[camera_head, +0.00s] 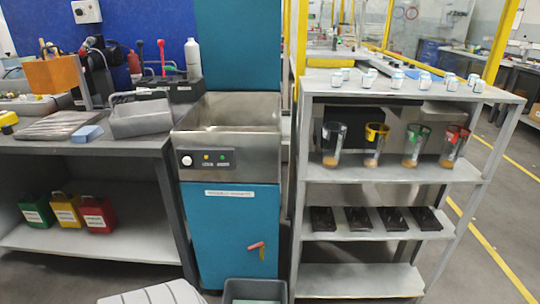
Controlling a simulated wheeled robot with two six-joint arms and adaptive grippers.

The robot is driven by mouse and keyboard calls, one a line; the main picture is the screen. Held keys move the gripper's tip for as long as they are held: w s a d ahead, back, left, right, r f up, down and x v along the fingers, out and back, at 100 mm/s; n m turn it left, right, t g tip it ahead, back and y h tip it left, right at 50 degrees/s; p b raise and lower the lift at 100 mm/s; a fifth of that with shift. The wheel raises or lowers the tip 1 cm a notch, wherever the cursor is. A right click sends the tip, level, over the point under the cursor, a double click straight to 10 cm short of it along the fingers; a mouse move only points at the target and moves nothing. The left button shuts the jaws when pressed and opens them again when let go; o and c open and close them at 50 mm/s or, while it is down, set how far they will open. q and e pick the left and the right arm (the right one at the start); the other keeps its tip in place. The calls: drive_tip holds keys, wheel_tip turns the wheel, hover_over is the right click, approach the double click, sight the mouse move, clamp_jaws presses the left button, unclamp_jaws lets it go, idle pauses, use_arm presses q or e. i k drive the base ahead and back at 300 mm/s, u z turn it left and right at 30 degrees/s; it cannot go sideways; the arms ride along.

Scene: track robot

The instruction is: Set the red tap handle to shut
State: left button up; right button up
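A small red handle (256,246), which looks like the tap handle, is on the lower right front of the teal cabinet (222,250) below the steel sink (230,140). It lies nearly level, with its right end tilted slightly up. A short yellow piece (262,255) hangs below its right end. No marks for open or shut can be read beside it. Neither of my grippers is in view.
A dark grey bin (231,298) stands on the floor below the handle. A grey shelf rack (355,250) with cups and small jars stands close on the right. A workbench (60,150) with coloured canisters beneath is on the left.

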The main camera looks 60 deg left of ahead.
sight(261, 244)
drive_tip(key=u, duration=0.4)
drive_tip(key=i, duration=0.95)
drive_tip(key=u, duration=0.8)
